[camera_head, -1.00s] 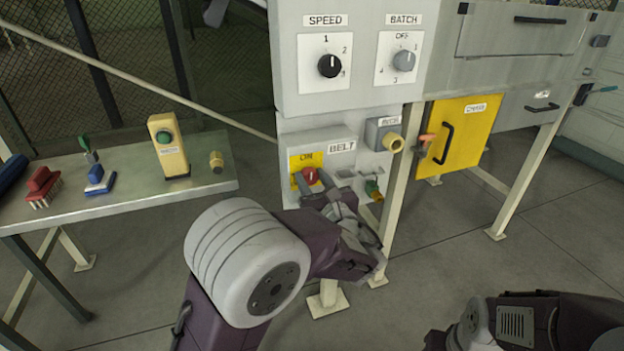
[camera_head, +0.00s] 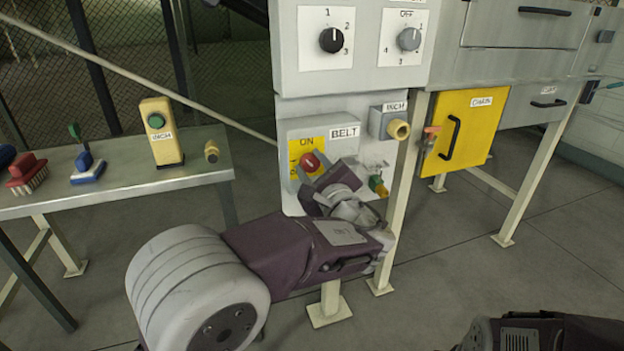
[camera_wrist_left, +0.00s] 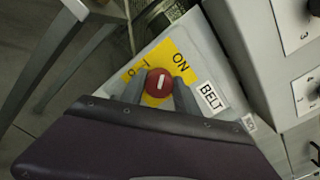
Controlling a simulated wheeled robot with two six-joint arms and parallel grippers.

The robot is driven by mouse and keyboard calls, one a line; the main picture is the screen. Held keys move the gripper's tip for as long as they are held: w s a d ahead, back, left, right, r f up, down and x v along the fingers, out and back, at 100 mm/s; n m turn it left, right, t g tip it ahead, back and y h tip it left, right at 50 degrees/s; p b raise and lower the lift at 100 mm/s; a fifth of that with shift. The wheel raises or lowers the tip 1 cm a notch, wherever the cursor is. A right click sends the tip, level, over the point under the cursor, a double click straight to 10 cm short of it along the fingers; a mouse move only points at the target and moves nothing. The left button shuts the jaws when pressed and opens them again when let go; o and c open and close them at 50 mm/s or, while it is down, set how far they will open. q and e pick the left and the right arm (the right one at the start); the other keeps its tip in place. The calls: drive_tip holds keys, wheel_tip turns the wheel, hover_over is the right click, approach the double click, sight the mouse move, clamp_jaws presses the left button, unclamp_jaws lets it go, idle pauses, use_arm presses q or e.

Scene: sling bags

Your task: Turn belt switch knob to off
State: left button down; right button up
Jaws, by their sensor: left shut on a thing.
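The red belt switch knob (camera_head: 311,162) sits on a yellow plate (camera_head: 294,147) marked ON, beside the BELT label (camera_head: 345,132). My left gripper (camera_head: 313,172) reaches it from below and right and is shut on the knob. In the left wrist view the knob (camera_wrist_left: 158,83) lies between the two fingers of my left gripper (camera_wrist_left: 159,92). A short white mark shows on its face. The ON lettering is up and right of it there; the plate's other lettering is mostly hidden. Only part of my right arm shows at the lower right; its gripper is out of view.
The INCH button box (camera_head: 388,121) with a beige knob is right of the switch. A green-tipped fitting (camera_head: 378,186) is close below the gripper's right side. Two dials are above. A yellow CHAIN door (camera_head: 466,130) stands right. A metal table (camera_head: 120,183) holds brushes and a button box.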

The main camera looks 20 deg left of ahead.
use_arm(q)
drive_tip(key=n+b, duration=0.2)
drive_tip(key=b, duration=0.1)
drive_tip(key=n+b, duration=0.3)
drive_tip(key=f+n+b, duration=0.1)
drive_tip(key=n+b, duration=0.1)
drive_tip(key=b, duration=0.1)
drive_tip(key=shift+n, duration=0.4)
drive_tip(key=shift+r+n+b, duration=0.2)
drive_tip(key=shift+n+b, duration=1)
drive_tip(key=shift+b, duration=0.15)
drive_tip(key=shift+r, duration=0.1)
drive_tip(key=c, duration=0.9)
unclamp_jaws()
drive_tip(key=shift+s, duration=0.1)
